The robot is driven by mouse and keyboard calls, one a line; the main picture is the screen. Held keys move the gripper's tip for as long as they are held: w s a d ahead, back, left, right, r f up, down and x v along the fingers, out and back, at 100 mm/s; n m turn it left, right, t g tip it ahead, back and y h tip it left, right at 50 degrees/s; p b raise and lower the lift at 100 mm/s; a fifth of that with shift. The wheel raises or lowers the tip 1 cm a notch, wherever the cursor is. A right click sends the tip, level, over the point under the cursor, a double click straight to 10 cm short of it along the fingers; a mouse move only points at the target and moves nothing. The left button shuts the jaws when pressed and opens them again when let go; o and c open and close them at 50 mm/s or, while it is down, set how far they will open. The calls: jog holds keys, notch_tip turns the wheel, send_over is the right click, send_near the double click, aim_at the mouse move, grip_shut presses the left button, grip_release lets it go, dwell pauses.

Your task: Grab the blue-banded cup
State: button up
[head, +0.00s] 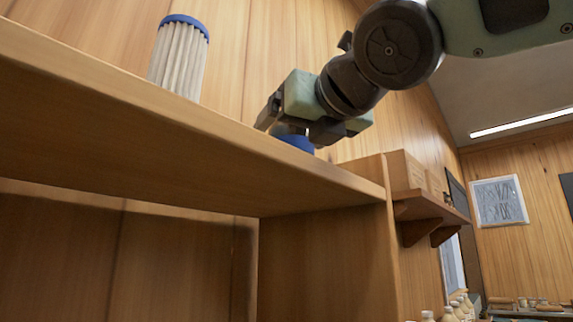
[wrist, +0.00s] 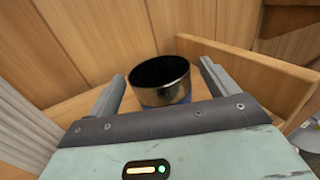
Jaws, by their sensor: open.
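The blue-banded cup (head: 296,142) stands on the upper shelf in the head view, mostly hidden behind my gripper, so only its blue part shows. In the wrist view the cup (wrist: 160,83) has a dark, open mouth, a shiny metallic rim and blue lower down. My gripper (head: 293,130) is over the shelf at the cup. In the wrist view my gripper (wrist: 168,88) is open, with one finger on the left and one on the right of the cup. The cup lies between the fingers, with a gap visible at the left. Its base is hidden by the gripper body.
A white pleated filter with a blue top (head: 180,57) stands on the same wooden shelf (head: 130,125), to the left. A raised wooden end board (wrist: 255,75) is at the right of the cup. A wood wall is behind. A small side shelf (head: 430,207) holds boxes.

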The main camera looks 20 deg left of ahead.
jog(key=c, duration=1.1)
